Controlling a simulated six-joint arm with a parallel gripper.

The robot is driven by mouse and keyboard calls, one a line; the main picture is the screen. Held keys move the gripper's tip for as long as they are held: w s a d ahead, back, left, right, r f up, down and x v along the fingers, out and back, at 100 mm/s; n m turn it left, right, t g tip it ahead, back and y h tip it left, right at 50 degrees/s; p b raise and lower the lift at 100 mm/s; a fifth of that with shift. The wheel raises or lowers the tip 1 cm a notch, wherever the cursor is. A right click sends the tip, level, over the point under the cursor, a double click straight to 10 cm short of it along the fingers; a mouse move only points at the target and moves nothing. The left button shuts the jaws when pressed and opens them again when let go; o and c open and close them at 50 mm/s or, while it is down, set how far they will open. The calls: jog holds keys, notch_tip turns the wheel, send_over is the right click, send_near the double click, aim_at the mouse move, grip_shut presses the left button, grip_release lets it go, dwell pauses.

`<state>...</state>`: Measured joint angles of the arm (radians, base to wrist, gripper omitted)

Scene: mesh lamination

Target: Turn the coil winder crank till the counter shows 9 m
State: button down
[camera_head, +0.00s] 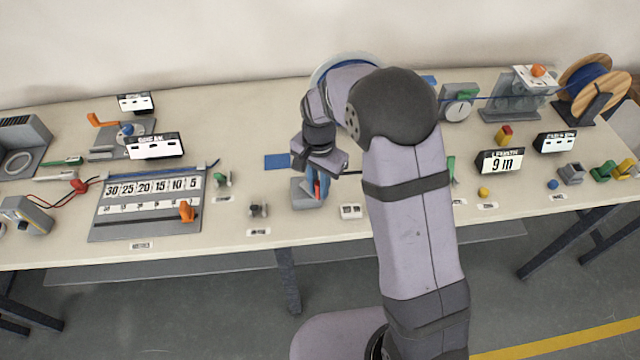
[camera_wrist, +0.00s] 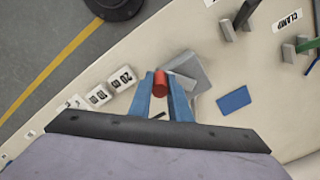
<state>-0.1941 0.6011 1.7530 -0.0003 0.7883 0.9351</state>
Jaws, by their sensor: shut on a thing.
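My gripper (camera_wrist: 160,88) is shut on a red cylindrical grip (camera_wrist: 160,83) in the wrist view; its blue fingers stand on either side of it. A grey block (camera_wrist: 187,70) lies just beyond the grip. In the head view my gripper (camera_head: 318,190) is low over the table beside the grey block (camera_head: 303,193). I cannot tell whether the red grip is the crank's. A pale disc with a blue rim (camera_head: 332,64), perhaps the winder's coil, is mostly hidden behind my arm. A display (camera_head: 502,161) at the right reads 9 m.
A blue pad (camera_head: 277,161) lies left of my gripper. A scale board (camera_head: 148,205) and orange-handled device (camera_head: 122,133) stand at left. A grey dial unit (camera_head: 459,103), a blue cable and a wooden spool (camera_head: 592,84) are at back right. White number blocks (camera_wrist: 120,80) sit near my gripper.

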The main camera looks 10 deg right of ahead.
jog(key=shift+w+r, duration=0.1)
jog(key=c, duration=1.6)
grip_release()
jog(key=shift+c, duration=0.2)
jog(key=shift+r+b, duration=1.05)
jog(key=shift+r, duration=2.6)
